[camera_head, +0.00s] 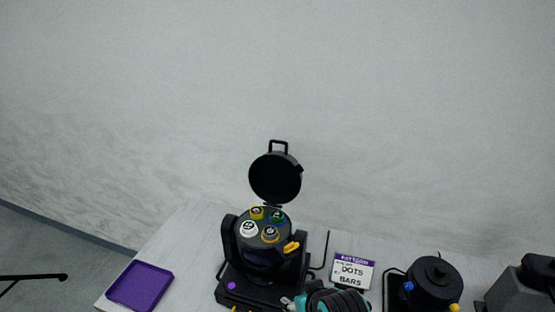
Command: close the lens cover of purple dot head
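The purple dot head is a black moving-head light (262,292) with a purple dot (231,286) on the front left of its base. Its round black lens cover (275,178) stands open, raised upright behind the head, with a handle loop at its top. The head's upward face carries several coloured round pieces, white, yellow, green and orange-yellow, and a yellow tab (291,247) sticks out at its right edge. I do not clearly make out either gripper in this view.
A teal and black ribbed item (338,301), cut off below, lies close right of the base; I cannot tell what it is. A purple tray (140,286) lies left. A sign (352,271) and another black device (434,283) with blue and yellow dots stand right.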

